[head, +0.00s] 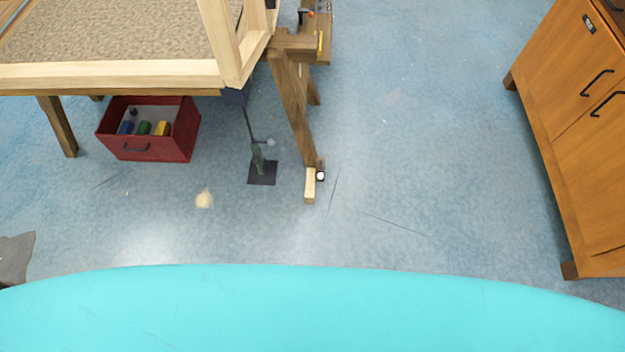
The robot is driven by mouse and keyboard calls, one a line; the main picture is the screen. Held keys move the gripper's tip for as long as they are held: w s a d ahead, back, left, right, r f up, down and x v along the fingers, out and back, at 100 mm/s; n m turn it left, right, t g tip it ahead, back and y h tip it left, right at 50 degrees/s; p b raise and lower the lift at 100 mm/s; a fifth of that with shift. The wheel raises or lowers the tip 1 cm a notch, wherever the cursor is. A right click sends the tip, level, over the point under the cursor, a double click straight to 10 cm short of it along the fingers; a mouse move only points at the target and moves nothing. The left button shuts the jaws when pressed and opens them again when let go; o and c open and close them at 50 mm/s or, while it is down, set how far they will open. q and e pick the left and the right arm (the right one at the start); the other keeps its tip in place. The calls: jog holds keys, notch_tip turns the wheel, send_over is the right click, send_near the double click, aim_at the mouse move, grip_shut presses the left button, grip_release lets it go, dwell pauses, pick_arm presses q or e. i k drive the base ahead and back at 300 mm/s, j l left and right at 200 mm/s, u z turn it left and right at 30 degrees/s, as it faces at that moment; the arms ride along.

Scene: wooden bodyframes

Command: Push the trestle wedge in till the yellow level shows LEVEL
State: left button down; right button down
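A dark wooden trestle (293,105) stands under the corner of the pale wooden frame. A small pale wedge (309,187) lies on the floor at the foot of its front leg. A small white round thing (320,176) sits just right of the wedge. A small yellow strip, likely the level (320,42), is on the trestle top. Its reading is too small to tell. Neither of my grippers is in view.
The pale wooden frame (110,75) spans the upper left. A red toolbox (150,148) and a dark jack stand (262,172) are under it. A wooden cabinet (575,120) stands at right. Floor before the trestle is clear, apart from a pale patch (204,198).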

aim_at(310, 186)
jog(key=u, duration=0.45)
jog(key=i+l+u, duration=0.3)
jog(key=l, duration=0.25)
jog(key=l+u, duration=0.3)
jog(key=l, duration=0.3)
jog(key=i+l+u, duration=0.1)
jog(key=l+u, duration=0.2)
jog(key=l, duration=0.3)
